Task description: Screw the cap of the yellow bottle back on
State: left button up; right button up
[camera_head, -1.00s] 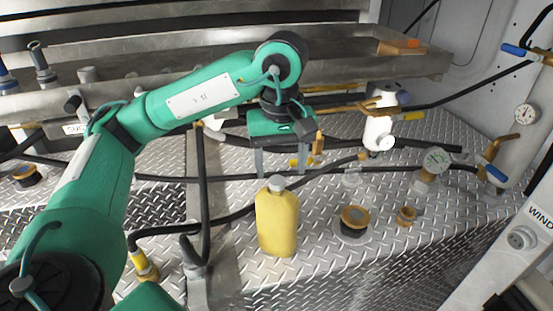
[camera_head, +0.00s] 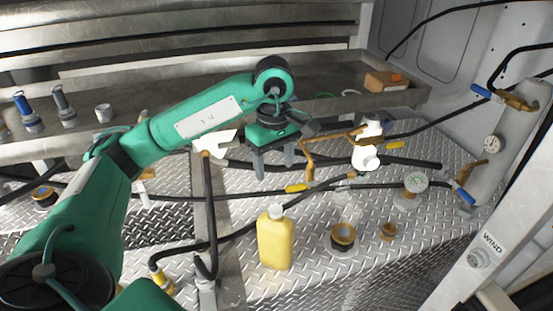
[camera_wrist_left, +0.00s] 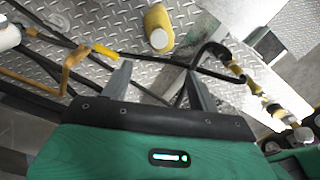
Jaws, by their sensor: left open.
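The yellow bottle (camera_head: 275,244) stands upright on the diamond-plate deck in the head view. A pale grey cap (camera_head: 276,210) sits on its neck; I cannot tell how tight it is. My left gripper (camera_head: 274,169) is open and empty, above and apart from the cap, with its fingers pointing down. In the left wrist view, the bottle (camera_wrist_left: 157,20) and its cap (camera_wrist_left: 159,39) show beyond the gap between the open fingertips (camera_wrist_left: 158,77). My right gripper is not in view.
Black hoses run across the deck (camera_head: 320,270) behind and left of the bottle. A brass-and-black fitting (camera_head: 343,236) and a small brass fitting (camera_head: 388,231) stand to its right.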

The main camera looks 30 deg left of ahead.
aim_at(274, 208)
pick_arm(q)
notch_tip(274, 208, down, 12)
jog(key=p, duration=0.3)
jog(key=shift+w+a+f+p, duration=0.15)
jog(key=shift+f+p, duration=0.05)
jog(key=shift+p, duration=0.1)
jog(key=shift+f, duration=0.75)
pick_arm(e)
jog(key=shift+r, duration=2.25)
pick_arm(q)
jog(key=shift+c, duration=0.4)
